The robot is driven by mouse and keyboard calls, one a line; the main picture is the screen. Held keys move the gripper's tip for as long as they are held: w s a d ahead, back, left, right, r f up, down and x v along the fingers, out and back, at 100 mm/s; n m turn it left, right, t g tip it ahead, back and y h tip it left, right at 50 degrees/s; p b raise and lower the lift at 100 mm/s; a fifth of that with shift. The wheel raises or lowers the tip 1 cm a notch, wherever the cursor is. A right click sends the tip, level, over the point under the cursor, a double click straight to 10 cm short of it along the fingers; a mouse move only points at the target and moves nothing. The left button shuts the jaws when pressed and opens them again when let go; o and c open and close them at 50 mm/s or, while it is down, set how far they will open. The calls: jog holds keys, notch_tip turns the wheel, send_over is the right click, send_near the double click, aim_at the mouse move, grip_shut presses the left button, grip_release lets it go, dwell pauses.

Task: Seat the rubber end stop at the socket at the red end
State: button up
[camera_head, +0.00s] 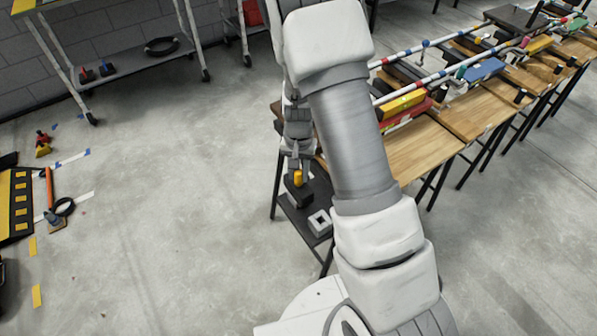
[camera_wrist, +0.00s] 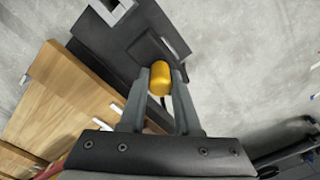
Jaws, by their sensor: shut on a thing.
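My gripper (camera_head: 298,162) points down over a small dark stand at the near end of the row of tables. It is shut on a yellow knob (camera_wrist: 160,78), which shows between the two fingertips in the wrist view. Below the knob is a black block (camera_head: 299,195), which looks like the rubber end stop; whether it touches the stand I cannot tell. A pale square piece with a dark centre (camera_head: 319,222) is on the stand beside the block. I cannot make out the red end's socket; my arm covers part of the tables.
Wooden tables (camera_head: 425,152) run to the upper right, bearing red-and-white striped rails (camera_head: 440,72), a yellow block (camera_head: 402,103) and a blue one (camera_head: 485,69). A shelf cart (camera_head: 130,62) stands upper left. Floor left of the stand is clear.

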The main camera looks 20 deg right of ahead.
jog(key=c, duration=0.3)
jog(key=shift+r+p, duration=1.05)
jog(key=shift+r, duration=0.3)
jog(key=shift+r+p, duration=1.8)
jog(key=shift+r, duration=0.75)
jog(key=shift+r+p, duration=2.8)
jog(key=shift+r, duration=0.8)
